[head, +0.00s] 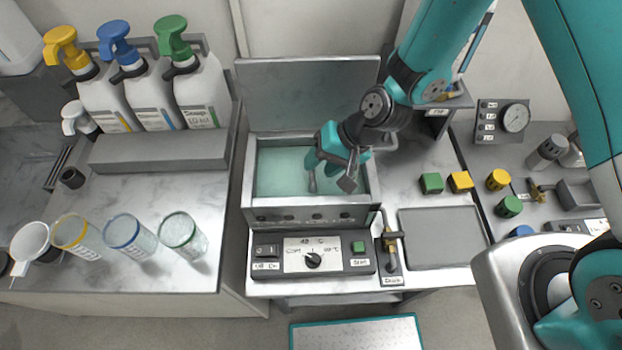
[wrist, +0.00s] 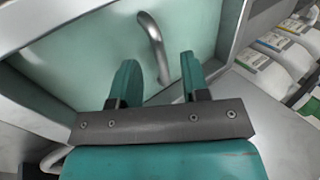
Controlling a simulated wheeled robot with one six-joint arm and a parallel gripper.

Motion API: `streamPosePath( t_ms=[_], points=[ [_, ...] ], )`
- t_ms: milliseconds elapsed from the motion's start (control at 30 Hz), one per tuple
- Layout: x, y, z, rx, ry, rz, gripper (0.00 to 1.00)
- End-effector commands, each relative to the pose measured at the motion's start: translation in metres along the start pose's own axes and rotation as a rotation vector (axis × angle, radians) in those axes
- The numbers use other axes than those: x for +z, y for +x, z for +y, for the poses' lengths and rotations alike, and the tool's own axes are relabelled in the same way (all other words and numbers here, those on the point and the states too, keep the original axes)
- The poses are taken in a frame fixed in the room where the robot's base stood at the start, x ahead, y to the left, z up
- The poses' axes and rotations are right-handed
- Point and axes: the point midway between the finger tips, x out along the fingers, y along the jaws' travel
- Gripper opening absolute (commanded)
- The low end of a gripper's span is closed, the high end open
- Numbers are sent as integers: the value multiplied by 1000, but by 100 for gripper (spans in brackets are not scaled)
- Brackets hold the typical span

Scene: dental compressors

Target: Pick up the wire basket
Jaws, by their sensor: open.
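An open bath (head: 283,165) with pale green liquid stands at the middle of the counter in the head view, its lid raised at the back. My gripper (head: 330,172) is over the right half of the bath. In the wrist view, my gripper (wrist: 160,70) is open, its two teal fingers apart with nothing clasped between them. A curved grey metal handle (wrist: 153,45) stands up just beyond and between the fingers. It seems to belong to the wire basket. The mesh of the basket cannot be made out in either view.
The raised lid (head: 305,95) stands behind my gripper. A control panel (head: 312,258) is in front of the bath and a grey tray (head: 442,238) lies at its right. Soap bottles (head: 200,92) and several cups (head: 130,237) stand on the left.

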Motion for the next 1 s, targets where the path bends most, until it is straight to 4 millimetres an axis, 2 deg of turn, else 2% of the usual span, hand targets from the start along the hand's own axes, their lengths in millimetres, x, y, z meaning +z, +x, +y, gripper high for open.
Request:
streamPosePath(
  t_ms=[300, 567, 733, 767, 1000],
  points=[
    [0, 35, 0, 1, -1, -2, 42],
    [0, 38, 1, 0, 0, -1, 42],
    [0, 38, 1, 0, 0, -1, 3],
    [0, 38, 1, 0, 0, -1, 0],
    [0, 37, 0, -1, 0, 0, 0]
  ],
)
